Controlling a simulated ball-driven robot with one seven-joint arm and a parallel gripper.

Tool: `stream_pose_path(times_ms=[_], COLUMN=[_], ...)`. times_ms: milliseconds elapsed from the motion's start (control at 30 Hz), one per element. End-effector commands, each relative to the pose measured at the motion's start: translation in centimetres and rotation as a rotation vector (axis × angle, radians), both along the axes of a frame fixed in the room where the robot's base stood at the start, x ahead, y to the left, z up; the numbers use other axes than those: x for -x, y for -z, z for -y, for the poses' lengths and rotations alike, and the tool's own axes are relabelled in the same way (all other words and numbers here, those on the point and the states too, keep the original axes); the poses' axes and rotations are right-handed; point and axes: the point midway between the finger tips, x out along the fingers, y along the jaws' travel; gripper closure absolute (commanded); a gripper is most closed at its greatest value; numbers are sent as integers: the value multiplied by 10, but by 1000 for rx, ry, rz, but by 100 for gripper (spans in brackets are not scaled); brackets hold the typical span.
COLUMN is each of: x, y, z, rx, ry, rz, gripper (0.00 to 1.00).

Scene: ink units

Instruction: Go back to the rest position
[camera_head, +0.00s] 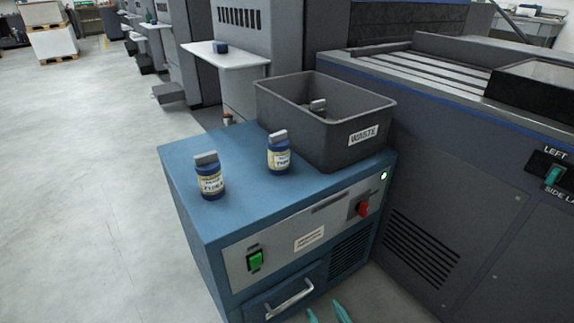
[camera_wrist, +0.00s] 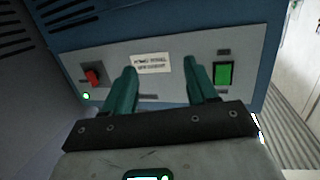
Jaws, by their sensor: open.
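My gripper (camera_head: 329,313) shows at the bottom edge of the head view as two teal fingertips, low in front of the blue cabinet (camera_head: 180,165). In the wrist view my gripper (camera_wrist: 162,85) has its two teal fingers spread apart with nothing between them. It faces the cabinet's grey control panel (camera_wrist: 165,60), with a white label (camera_wrist: 150,63) behind the gap. A red switch (camera_wrist: 93,76) is left of the fingers and a green switch (camera_wrist: 222,74) right of them. I cannot tell whether the fingers touch the panel.
Two blue bottles (camera_head: 210,178) (camera_head: 279,155) with grey caps stand on the cabinet top beside a grey WASTE bin (camera_head: 300,121) holding something. A drawer handle (camera_head: 290,299) juts from the cabinet front. A large dark machine (camera_head: 460,210) stands at right. Open floor (camera_head: 80,180) lies left.

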Motion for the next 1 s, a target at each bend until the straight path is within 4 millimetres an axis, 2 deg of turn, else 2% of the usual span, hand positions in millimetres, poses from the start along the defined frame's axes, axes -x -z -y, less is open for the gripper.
stream_pose_path(times_ms=[33,100,267,367,500,700,1000], x=[4,12,43,71,120,192,280], y=[5,15,32,39,44,39,16], z=[18,41,89,115,145,171,186], rx=[23,56,120,150,182,204,214], ry=[41,93,194,244,297,331,333], rz=[-63,-163,-398,-550,-766,-1036,-1329], gripper=[43,43,43,43,43,43,43])
